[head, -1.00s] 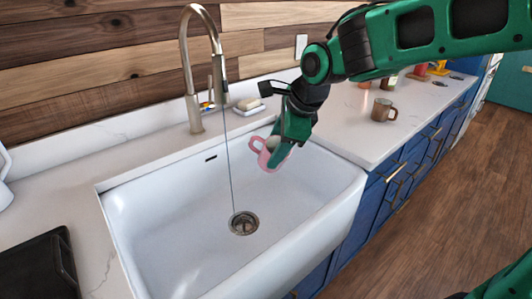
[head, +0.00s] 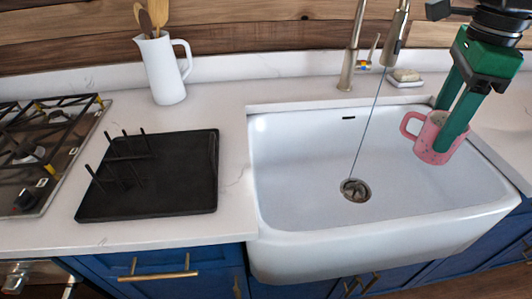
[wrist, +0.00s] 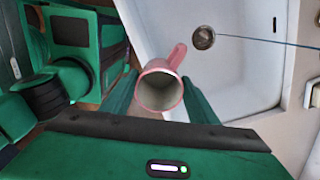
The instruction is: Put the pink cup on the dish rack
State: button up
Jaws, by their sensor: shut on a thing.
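The pink cup (head: 428,143) is held upright or nearly so over the right part of the sink, its handle toward the left. My green gripper (head: 449,128) is shut on it, one finger in front of its wall. In the wrist view the cup (wrist: 158,75) sits between the two fingers of my gripper (wrist: 160,95), and its open mouth shows empty. The dish rack (head: 192,178) is a black tray with several upright pegs, on the counter left of the sink. No dishes stand on it.
The white sink (head: 300,190) with a drain lies between the cup and the rack. A tall faucet (head: 352,45) with a running stream stands behind it. A white pitcher of utensils (head: 163,70) is behind the rack, and a gas stove (head: 35,150) is left of it.

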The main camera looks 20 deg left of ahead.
aim_at(174, 168)
jog(key=u, duration=1.85)
jog(key=i, duration=0.35)
jog(key=z, duration=0.15)
